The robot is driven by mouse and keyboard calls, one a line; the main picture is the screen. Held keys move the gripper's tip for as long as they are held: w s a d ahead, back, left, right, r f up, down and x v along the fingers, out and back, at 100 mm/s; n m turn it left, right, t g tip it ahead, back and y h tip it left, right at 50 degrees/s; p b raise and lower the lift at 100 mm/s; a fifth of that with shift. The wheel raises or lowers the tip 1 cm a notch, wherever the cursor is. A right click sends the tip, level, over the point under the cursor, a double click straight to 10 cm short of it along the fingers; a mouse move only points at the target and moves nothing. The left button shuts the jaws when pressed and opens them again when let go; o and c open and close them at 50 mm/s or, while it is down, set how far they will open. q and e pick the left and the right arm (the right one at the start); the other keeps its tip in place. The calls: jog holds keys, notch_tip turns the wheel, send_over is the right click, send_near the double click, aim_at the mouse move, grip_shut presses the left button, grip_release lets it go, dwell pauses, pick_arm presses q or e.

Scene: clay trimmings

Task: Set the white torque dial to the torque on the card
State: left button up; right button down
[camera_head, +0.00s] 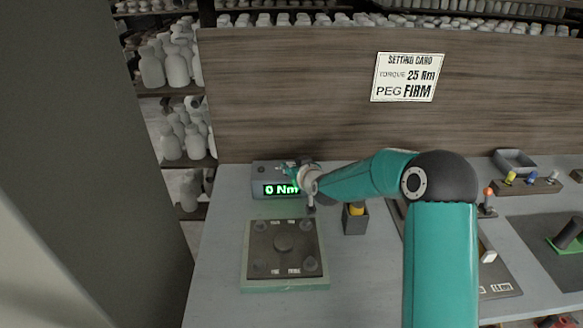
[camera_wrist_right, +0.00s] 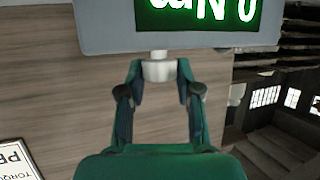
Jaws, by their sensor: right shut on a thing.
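A grey box (camera_head: 262,178) at the back of the bench has a green display (camera_head: 281,190) reading 0 Nm. The display also shows upside down in the right wrist view (camera_wrist_right: 195,14). My right gripper (camera_head: 294,174) is at the box, its fingers on both sides of the white dial (camera_wrist_right: 158,70) and shut on it. In the head view the gripper hides the dial. My left gripper is not in view.
A dark plate with several knobs (camera_head: 283,243) lies in front of the box. A small grey holder (camera_head: 355,220) with a yellow top stands to the right. A grey tray (camera_head: 515,162) and a block with coloured pegs (camera_head: 531,186) are at the back right.

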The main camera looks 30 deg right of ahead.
jog(key=shift+a+r+m+h+p, duration=0.1)
jog(key=shift+a+m+h+p, duration=0.15)
jog(key=shift+m+h+p, duration=0.4)
jog(key=m+g+h+p, duration=0.1)
jog(key=p, duration=0.1)
jog(key=m+g+h+p, duration=0.1)
jog(key=m+h, duration=0.1)
jog(key=m+g+h+p, duration=0.1)
jog(key=h+p, duration=0.1)
jog(key=shift+w+a+m+p, duration=0.25)
jog(key=shift+m+p, duration=0.05)
jog(key=shift+m, duration=0.05)
jog(key=shift+w+m+g+h+p, duration=0.1)
jog(key=shift+m+g+h+p, duration=1.1)
jog(key=shift+m+g, duration=0.6)
jog(key=c, duration=0.8)
grip_release()
jog(key=shift+o, duration=0.2)
